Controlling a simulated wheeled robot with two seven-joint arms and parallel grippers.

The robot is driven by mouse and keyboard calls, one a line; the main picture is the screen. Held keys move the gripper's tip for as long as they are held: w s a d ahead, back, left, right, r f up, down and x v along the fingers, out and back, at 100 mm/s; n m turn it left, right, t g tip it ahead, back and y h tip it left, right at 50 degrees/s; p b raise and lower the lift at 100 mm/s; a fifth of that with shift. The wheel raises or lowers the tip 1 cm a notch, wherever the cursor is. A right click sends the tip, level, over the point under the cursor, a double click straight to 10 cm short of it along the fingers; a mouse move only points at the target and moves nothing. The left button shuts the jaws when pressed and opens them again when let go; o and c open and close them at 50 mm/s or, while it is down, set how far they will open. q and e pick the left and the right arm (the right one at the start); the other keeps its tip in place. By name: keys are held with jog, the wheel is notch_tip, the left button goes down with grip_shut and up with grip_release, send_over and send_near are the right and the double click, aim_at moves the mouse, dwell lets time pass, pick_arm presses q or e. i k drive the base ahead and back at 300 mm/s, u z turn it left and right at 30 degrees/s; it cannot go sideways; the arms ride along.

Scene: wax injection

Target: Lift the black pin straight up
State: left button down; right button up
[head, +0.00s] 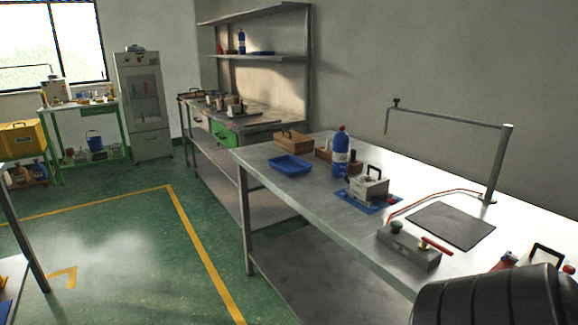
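A small black pin-like piece (396,103) stands upright at the left end of a thin horizontal metal arm (445,117), above the workbench. I cannot tell for sure that it is the task's black pin. A short tip hangs below that end of the arm. The arm is carried by an upright metal post (497,165) on the bench. Neither of my grippers shows in the head view. Nothing is seen touching the black piece.
The metal bench (262,153) bears a blue tray (290,165), a blue bottle (341,152), a metal block with a handle (368,188), a dark mat (452,225) and a grey box with a red lever (408,247). A black ribbed shape fills the bottom right. Green floor is clear at left.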

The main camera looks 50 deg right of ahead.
aim_at(352, 160)
jog(key=u, duration=0.05)
jog(key=i, duration=1.75)
jog(key=z, duration=0.8)
jog(key=i, duration=1.75)
jog(key=z, duration=1.4)
